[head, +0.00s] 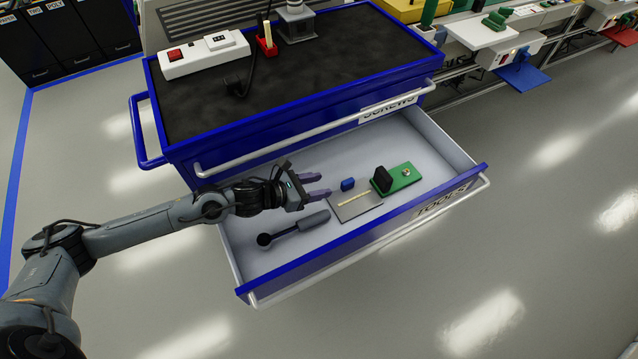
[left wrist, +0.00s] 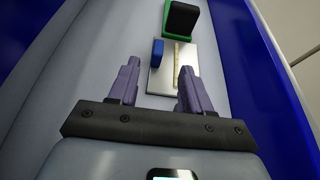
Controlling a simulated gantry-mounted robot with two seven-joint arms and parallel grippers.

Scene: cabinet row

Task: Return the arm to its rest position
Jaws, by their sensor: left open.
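My left arm reaches in from the left in the head view. My left gripper (head: 318,187) is over the open drawer (head: 360,139) of the blue cabinet, with its purple fingers pointing right. In the left wrist view the fingers of the left gripper (left wrist: 157,88) are apart, with nothing between them. Ahead of the fingers lies a grey plate with a yellow strip (head: 354,204), which also shows in the left wrist view (left wrist: 160,76). My right gripper is not in view.
The drawer also holds a small blue block (head: 347,184), a green board with a black block (head: 405,178) and a dark grey tool (head: 292,229). The drawer front (head: 440,206) stands out into the aisle. A white power strip (head: 203,56) lies on the cabinet top. The right floor is clear.

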